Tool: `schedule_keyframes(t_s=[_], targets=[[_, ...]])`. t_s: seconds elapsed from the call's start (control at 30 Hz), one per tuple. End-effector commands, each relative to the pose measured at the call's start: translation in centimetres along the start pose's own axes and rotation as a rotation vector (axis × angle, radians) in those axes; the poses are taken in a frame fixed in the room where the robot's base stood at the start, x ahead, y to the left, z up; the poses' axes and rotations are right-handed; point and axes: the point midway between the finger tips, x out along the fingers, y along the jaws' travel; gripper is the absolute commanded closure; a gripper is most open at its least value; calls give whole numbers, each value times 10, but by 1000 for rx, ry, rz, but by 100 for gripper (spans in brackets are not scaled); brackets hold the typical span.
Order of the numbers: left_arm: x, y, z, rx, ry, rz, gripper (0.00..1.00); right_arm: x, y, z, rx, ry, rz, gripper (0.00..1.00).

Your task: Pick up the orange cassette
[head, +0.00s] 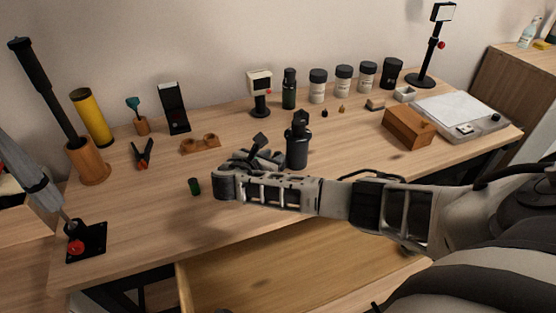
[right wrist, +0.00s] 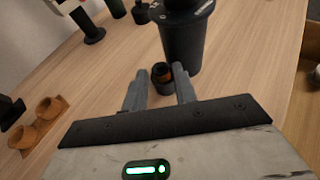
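In the head view my right gripper (head: 264,150) reaches over the middle of the table, just left of a black bottle, and I cannot make out the cassette there.
The black bottle (head: 297,146) stands close beyond the cassette; it is large in the right wrist view (right wrist: 182,38). A small green cylinder (head: 194,186) stands left of my wrist.

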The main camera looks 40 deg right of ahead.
Motion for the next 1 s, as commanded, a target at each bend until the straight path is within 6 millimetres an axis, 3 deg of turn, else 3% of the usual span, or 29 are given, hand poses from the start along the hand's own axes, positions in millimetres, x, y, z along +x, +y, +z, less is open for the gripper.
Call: schedule_keyframes(t_s=[0.13,0.37,0.47,0.5,1.0], targets=[[1,0,1,1,-1,0,45,15,0,0,0,0,1,72],[0,0,3,1,-5,0,45,16,0,0,0,0,1,72],[0,0,5,1,-9,0,45,16,0,0,0,0,1,97],[-1,0,6,1,-11,1,45,16,0,0,0,0,1,100],[-6,0,3,1,-20,0,45,13,0,7,0,1,1,100]])
